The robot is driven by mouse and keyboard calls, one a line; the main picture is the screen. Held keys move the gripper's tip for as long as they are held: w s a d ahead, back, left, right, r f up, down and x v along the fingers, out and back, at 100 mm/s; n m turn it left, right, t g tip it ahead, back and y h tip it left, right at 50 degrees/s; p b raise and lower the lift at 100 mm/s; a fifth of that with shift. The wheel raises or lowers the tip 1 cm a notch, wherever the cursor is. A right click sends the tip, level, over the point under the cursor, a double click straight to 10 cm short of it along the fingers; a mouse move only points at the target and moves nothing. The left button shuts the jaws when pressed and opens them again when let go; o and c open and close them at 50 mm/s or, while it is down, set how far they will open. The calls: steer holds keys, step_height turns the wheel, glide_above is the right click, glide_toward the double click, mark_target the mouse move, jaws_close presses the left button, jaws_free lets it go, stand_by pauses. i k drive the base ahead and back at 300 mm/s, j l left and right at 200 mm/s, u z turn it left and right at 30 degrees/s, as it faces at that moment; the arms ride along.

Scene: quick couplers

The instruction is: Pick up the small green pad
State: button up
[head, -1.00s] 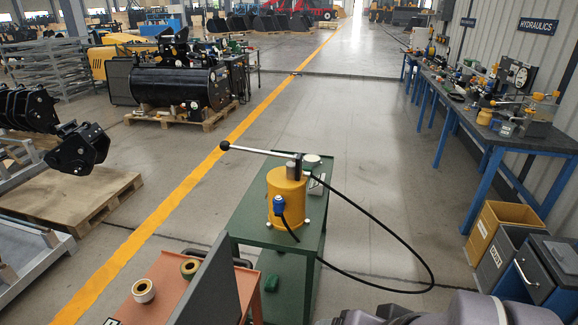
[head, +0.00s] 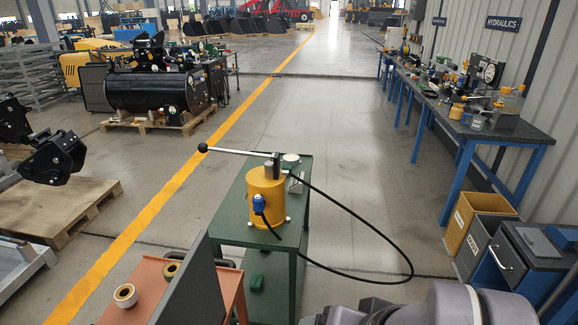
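A small dark green block-like piece (head: 257,283) shows low down at the green cart, by its lower shelf; it may be the small green pad, but its shape is hard to make out. A flat green-grey piece (head: 430,94) lies on the long workbench at the right, too small to tell what it is. My gripper is not in view; only grey-purple parts of my arm show at the bottom right edge.
The green cart (head: 225,225) carries a yellow pump (head: 266,196) with a long lever and a looping black hose (head: 385,232). An orange cart (head: 152,275) with two rolls stands at front left. The blue-legged workbench (head: 525,132) lines the right wall. The middle floor is clear.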

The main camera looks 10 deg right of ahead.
mark_target(290, 168)
steer(key=i+l+u, duration=1.45)
steer(key=l, duration=0.4)
steer(key=i+l+u, duration=0.15)
steer(key=l+u, duration=0.25)
steer(key=l, duration=0.2)
steer(key=i+l+u, duration=0.1)
steer(key=l+u, duration=0.25)
steer(key=l, duration=0.35)
steer(key=l+u, duration=0.4)
steer(key=l, duration=0.3)
steer(key=k+l+u, duration=0.1)
steer(key=l+u, duration=0.25)
steer(key=l, duration=0.35)
